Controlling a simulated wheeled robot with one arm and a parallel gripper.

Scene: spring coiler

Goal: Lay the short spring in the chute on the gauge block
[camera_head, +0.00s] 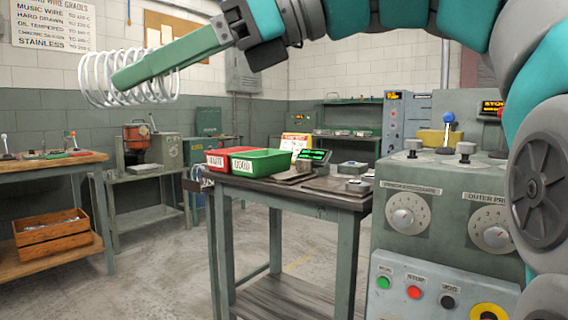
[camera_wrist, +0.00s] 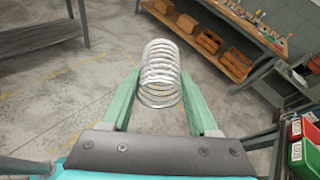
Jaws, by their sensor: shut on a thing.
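A pale metal coil spring (camera_head: 90,79) is held high in the air at the upper left. In the wrist view the spring (camera_wrist: 160,62) sits between my two green fingers, its coils reaching beyond the fingertips. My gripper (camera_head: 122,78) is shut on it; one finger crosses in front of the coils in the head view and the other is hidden. In the wrist view my gripper (camera_wrist: 160,85) spans the spring's near end. I cannot make out for certain the gauge block or its chute; small grey fixtures (camera_head: 357,186) stand on the middle table, well below and right of the spring.
The dark-topped table (camera_head: 290,188) carries a red bin (camera_head: 222,160), a green bin (camera_head: 262,163) and a green-lit display (camera_head: 314,155). A grey machine with dials (camera_head: 447,212) stands at right. A wooden bench (camera_head: 40,163) is at left. The floor between is open.

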